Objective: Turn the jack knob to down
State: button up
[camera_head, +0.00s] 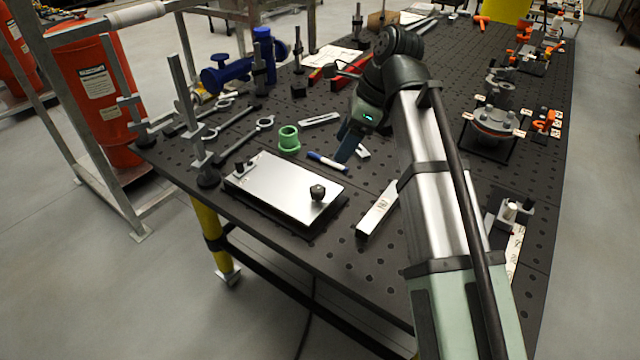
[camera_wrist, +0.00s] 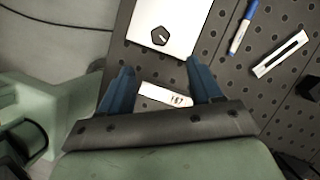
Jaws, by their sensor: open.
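The jack knob (camera_head: 318,192) is a small black faceted knob near the right front corner of a silver plate (camera_head: 275,185) on the table. In the wrist view the knob (camera_wrist: 160,36) shows from above, with a light mark on its face, on the pale plate (camera_wrist: 185,15). My gripper (camera_head: 349,150) is above the table, behind and to the right of the plate. In the wrist view my gripper's blue fingers (camera_wrist: 160,68) are spread apart, with nothing held. The knob is beyond the fingertips and apart from them.
A white labelled bar (camera_head: 378,208) lies right of the plate. A blue marker (camera_head: 328,161) and a green ring (camera_head: 289,140) lie behind it. Upright clamps (camera_head: 200,150) stand at the plate's left. Bare perforated table (camera_head: 310,245) is in front.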

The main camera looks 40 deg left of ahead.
aim_at(318, 188)
jog(key=x, duration=1.3)
jog(key=shift+s+a+f, duration=0.1)
jog(key=shift+a+f, duration=0.05)
jog(key=shift+f, duration=0.1)
jog(key=c, duration=1)
